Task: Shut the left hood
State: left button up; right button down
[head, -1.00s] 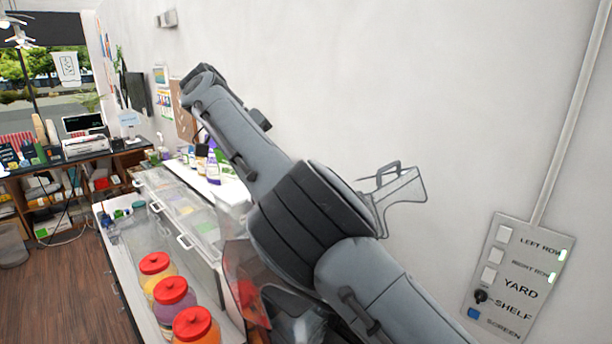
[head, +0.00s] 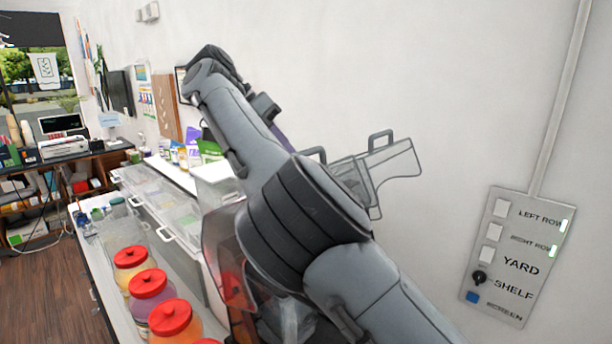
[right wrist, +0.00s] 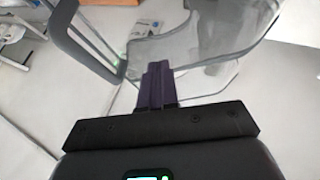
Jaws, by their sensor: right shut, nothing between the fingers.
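Clear hood panels with grey handles show behind my right arm in the head view. One clear panel (head: 396,163) sticks out tilted at the right. A second handle (head: 316,153) shows just left of it, its panel mostly hidden by my arm. I cannot tell which is the left hood. In the right wrist view a clear hood (right wrist: 205,42) lies beyond my right gripper (right wrist: 157,68), whose dark purple fingers are shut and empty. A dark handle (right wrist: 82,42) is left of the fingers; contact is unclear. My left gripper is out of view.
Red-lidded jars (head: 149,284) stand on the counter at lower left. Clear-lidded bins (head: 180,217) and a smoky reddish guard (head: 222,252) are beside my arm. A switch panel (head: 513,262) is on the right wall. Open wall space lies above the arm.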

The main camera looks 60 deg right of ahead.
jog(key=shift+b+x, duration=0.55)
jog(key=shift+x, duration=0.6)
jog(key=shift+s+r, duration=0.1)
jog(key=shift+s, duration=0.65)
jog(key=shift+s+r, duration=0.15)
jog(key=shift+s, duration=0.5)
jog(key=shift+s+r, duration=0.1)
jog(key=shift+s, duration=0.45)
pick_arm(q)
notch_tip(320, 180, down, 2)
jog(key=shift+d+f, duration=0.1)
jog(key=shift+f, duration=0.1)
pick_arm(e)
jog(key=shift+s, duration=0.1)
